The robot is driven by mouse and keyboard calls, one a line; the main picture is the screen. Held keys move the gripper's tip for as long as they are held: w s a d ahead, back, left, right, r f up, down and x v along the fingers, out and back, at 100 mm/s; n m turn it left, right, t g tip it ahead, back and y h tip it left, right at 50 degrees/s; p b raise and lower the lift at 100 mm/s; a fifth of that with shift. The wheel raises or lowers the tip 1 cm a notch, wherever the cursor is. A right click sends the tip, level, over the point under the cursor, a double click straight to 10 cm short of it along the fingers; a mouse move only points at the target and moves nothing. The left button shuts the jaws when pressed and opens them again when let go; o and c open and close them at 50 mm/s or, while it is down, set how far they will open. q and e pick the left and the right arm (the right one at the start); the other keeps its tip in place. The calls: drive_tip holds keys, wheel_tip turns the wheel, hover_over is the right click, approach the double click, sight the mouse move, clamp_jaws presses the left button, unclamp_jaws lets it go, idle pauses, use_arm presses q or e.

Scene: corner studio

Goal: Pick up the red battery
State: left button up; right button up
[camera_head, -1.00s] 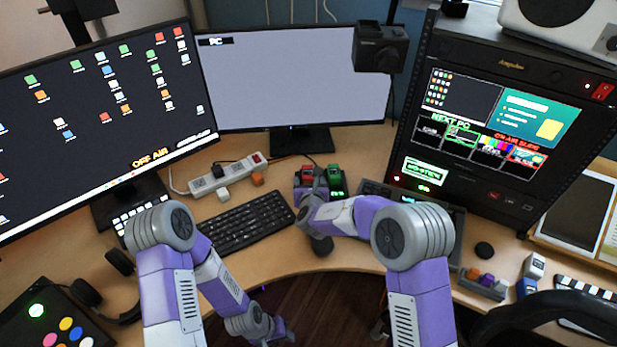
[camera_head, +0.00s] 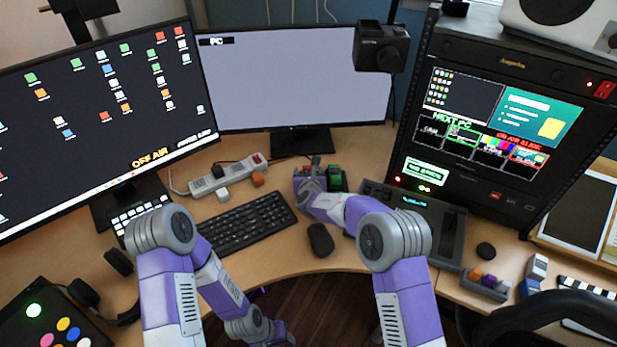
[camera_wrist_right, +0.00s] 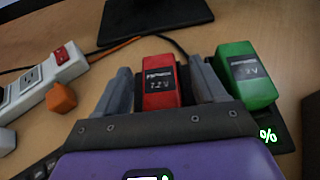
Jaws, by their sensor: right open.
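The red battery (camera_wrist_right: 161,84) stands between the two fingers of my right gripper (camera_wrist_right: 163,88) in the right wrist view. The fingers are open, one on each side of it, with a narrow gap visible on the left. In the head view my right gripper (camera_head: 309,178) covers most of the red battery. A green battery (camera_wrist_right: 246,74) stands just right of the right finger; it also shows in the head view (camera_head: 335,171). My left gripper (camera_head: 262,328) hangs low at the desk's front edge, and its fingers are not clear.
A white power strip (camera_head: 222,178) with an orange plug (camera_head: 257,179) lies left of the batteries. A black keyboard (camera_head: 243,223) and a mouse (camera_head: 320,239) lie nearer. A control panel (camera_head: 436,232) is on the right. The monitor stand (camera_wrist_right: 150,18) is behind.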

drive_tip(key=c, duration=1.2)
drive_tip(key=shift+r, duration=0.15)
